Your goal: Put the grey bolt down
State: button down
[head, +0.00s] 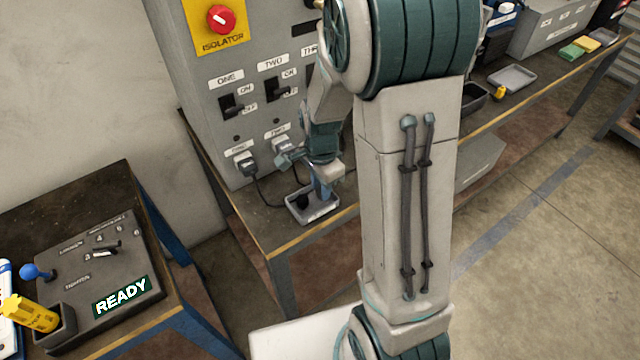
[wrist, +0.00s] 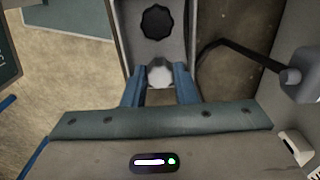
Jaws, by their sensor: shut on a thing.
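The grey bolt (wrist: 160,75) shows in the wrist view as a pale faceted head between the two blue fingers. My gripper (wrist: 158,84) is shut on it. In the head view my gripper (head: 324,188) points down over a small grey tray (head: 325,217) near the bench's front edge; the bolt cannot be made out there. The tray also shows in the wrist view (wrist: 192,28), with the bolt over its near end. I cannot tell whether the bolt touches the tray floor.
A black scalloped knob (wrist: 157,22) lies in the tray, ahead of the bolt. A grey isolator cabinet (head: 225,150) stands close behind, with plugs and a dark cable (head: 262,195) beside the tray. A control box (head: 100,270) reading READY stands at left.

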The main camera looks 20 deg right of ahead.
jog(key=shift+f, duration=0.2)
jog(key=c, duration=1.2)
grip_release()
jog(key=shift+o, duration=0.2)
jog(key=shift+r, duration=0.1)
jog(key=shift+r, duration=0.1)
notch_tip(320, 180, up, 11)
jog(key=s+r+n+t, duration=0.1)
jog(key=s+r+n, duration=0.1)
jog(key=s+n, duration=0.5)
jog(key=s+r+n+t, duration=0.1)
jog(key=s+r+n, duration=0.2)
jog(key=s+n, duration=0.4)
jog(key=shift+a+r+t+p, duration=0.15)
jog(key=shift+r+t+p, duration=0.15)
jog(key=shift+t, duration=0.1)
